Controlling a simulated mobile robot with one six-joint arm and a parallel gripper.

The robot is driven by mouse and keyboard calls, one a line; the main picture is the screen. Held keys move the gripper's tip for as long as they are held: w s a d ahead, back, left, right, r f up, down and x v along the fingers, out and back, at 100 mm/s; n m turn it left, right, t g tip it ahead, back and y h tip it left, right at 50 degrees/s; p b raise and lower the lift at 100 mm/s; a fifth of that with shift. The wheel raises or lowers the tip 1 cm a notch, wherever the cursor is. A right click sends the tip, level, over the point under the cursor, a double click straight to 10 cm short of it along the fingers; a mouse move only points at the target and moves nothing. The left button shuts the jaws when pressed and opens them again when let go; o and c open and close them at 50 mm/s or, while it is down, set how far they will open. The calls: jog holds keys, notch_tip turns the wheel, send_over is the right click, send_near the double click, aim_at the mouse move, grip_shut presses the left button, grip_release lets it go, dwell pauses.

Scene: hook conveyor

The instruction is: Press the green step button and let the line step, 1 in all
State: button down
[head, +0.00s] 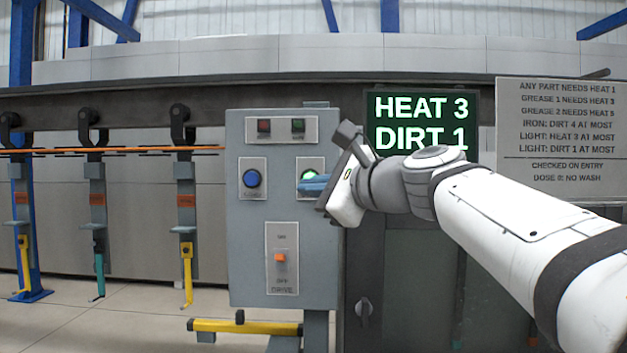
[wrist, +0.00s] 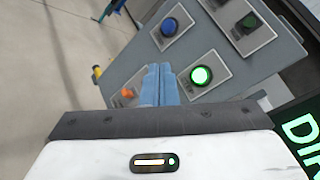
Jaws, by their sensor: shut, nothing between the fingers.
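The green step button (head: 310,176) is on the right of the grey control box (head: 245,225), partly hidden behind my fingers in the head view. In the wrist view the green button (wrist: 201,76) is lit and fully visible, to the right of my fingertips. My gripper (head: 302,186) is shut and empty, its blue fingers in front of the box beside the button. In the wrist view the fingertips (wrist: 159,70) point at the panel. I cannot tell whether they touch it.
A blue button (head: 252,178) sits left of the green one. An orange drive switch (head: 280,257) is below, and red (head: 264,126) and green (head: 298,125) lamps are above. A display (head: 421,120) reads HEAT 3, DIRT 1. Hooks (head: 181,125) hang from the rail at left.

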jog(key=shift+r, duration=0.25)
jog(key=w+p, duration=0.2)
jog(key=w, duration=0.7)
jog(key=shift+d, duration=0.15)
jog(key=shift+w, duration=0.1)
dwell(2.0)
jog(key=shift+w, duration=0.25)
